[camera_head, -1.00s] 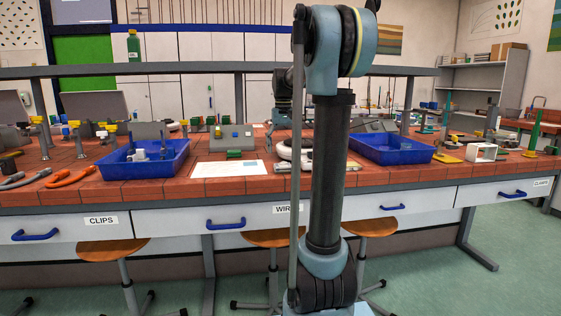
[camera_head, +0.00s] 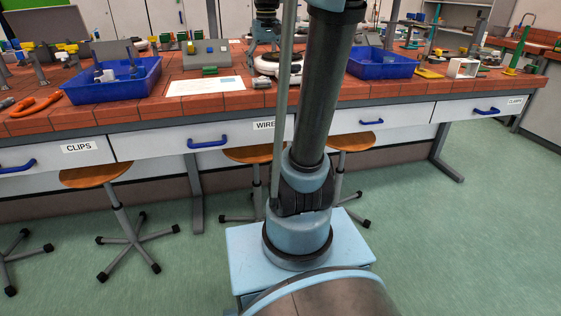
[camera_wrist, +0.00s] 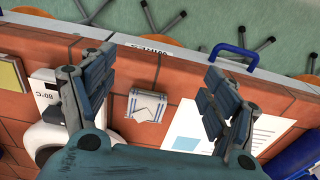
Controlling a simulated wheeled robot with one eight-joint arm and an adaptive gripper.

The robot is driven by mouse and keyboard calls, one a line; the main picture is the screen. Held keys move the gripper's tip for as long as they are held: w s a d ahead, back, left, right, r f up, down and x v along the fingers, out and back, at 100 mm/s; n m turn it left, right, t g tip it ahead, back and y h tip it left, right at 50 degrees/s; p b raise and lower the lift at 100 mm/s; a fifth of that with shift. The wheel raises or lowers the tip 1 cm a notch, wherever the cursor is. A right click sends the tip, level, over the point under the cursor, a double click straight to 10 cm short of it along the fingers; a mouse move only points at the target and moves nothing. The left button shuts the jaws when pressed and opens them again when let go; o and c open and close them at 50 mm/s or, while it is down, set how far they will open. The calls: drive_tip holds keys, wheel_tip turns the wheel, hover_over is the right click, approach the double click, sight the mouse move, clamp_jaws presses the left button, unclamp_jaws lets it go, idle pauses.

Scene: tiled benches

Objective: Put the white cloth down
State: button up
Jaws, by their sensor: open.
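A small folded white cloth with blue stripes (camera_wrist: 147,106) lies on the tiled bench (camera_wrist: 185,75) in the wrist view. My gripper (camera_wrist: 157,95) is open, its two fingers wide apart, one on each side of the cloth in the picture. The fingers look clear of the cloth, and nothing is held between them. The height of the fingers above the bench is hard to judge. In the head view my arm covers part of the bench, and a small pale thing beside the paper may be the cloth.
A white hot plate marked 80°C (camera_wrist: 45,135) is left of the cloth in the wrist view. A printed sheet (camera_wrist: 190,130) lies to its right. Blue trays (camera_head: 110,88) (camera_head: 385,68) stand on the bench. Stools (camera_head: 95,175) stand in front of it.

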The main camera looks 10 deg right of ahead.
drive_tip(key=s+f+t, duration=0.1)
drive_tip(key=s+f, duration=2.2)
drive_tip(key=f, duration=0.1)
drive_tip(key=shift+s+a+t, duration=0.3)
drive_tip(key=shift+s+a, duration=0.1)
drive_tip(key=shift+w+f, duration=0.25)
drive_tip(key=shift+w, duration=0.15)
